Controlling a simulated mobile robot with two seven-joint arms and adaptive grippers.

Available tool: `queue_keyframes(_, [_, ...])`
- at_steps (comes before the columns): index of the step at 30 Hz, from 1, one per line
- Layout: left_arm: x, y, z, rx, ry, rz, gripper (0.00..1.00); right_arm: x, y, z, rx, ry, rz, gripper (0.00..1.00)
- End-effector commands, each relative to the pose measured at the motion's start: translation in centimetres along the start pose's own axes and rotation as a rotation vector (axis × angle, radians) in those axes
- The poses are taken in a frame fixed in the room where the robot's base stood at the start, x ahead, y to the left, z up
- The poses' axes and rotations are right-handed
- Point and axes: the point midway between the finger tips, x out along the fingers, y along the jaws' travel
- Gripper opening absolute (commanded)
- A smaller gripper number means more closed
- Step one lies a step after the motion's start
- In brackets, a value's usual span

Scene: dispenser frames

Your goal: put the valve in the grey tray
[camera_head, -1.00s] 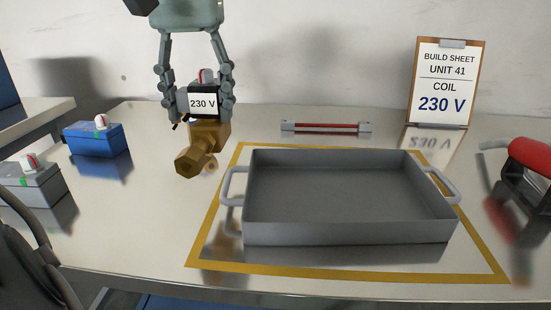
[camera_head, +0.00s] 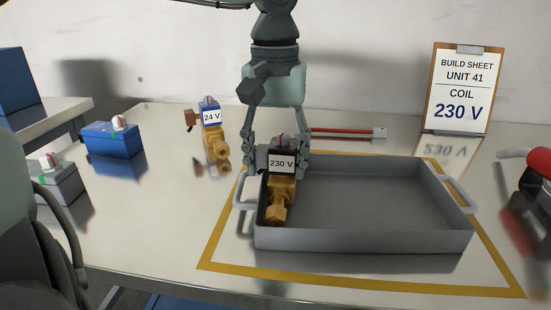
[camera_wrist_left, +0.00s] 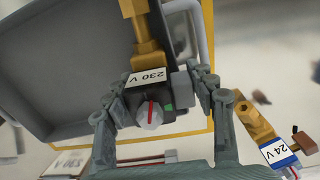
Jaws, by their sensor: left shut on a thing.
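My right gripper is not in view.
A sign (camera_head: 459,88) reading 230 V stands at the back right. A red bar (camera_head: 345,132) lies behind the tray. A blue box (camera_head: 113,140) and a grey box (camera_head: 57,185) are at left. A red-handled tool (camera_head: 540,160) is at the right edge. The tray's right side is empty.

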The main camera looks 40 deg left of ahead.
Motion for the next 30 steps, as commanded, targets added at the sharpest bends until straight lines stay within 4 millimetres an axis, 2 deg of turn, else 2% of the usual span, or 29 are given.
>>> queue_keyframes(10, [0.2, 0.0, 0.0, 0.000, 0.002, 0.001, 0.04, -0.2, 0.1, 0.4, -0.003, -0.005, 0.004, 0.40])
queue_keyframes(11, [0.3, 0.0, 0.0, 0.000, 0.001, 0.000, 0.57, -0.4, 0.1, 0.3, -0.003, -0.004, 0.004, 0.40])
queue_keyframes(15, [0.2, 0.0, 0.0, 0.000, 0.000, 0.000, 0.74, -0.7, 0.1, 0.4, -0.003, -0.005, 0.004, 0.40])
queue_keyframes(26, [0.0, 0.0, 0.0, 0.000, 0.000, 0.000, 0.76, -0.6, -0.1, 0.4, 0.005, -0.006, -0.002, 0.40])
queue_keyframes(30, [-1.4, 0.0, -0.1, -0.001, 0.004, 0.000, 0.76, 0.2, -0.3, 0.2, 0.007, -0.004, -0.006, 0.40])
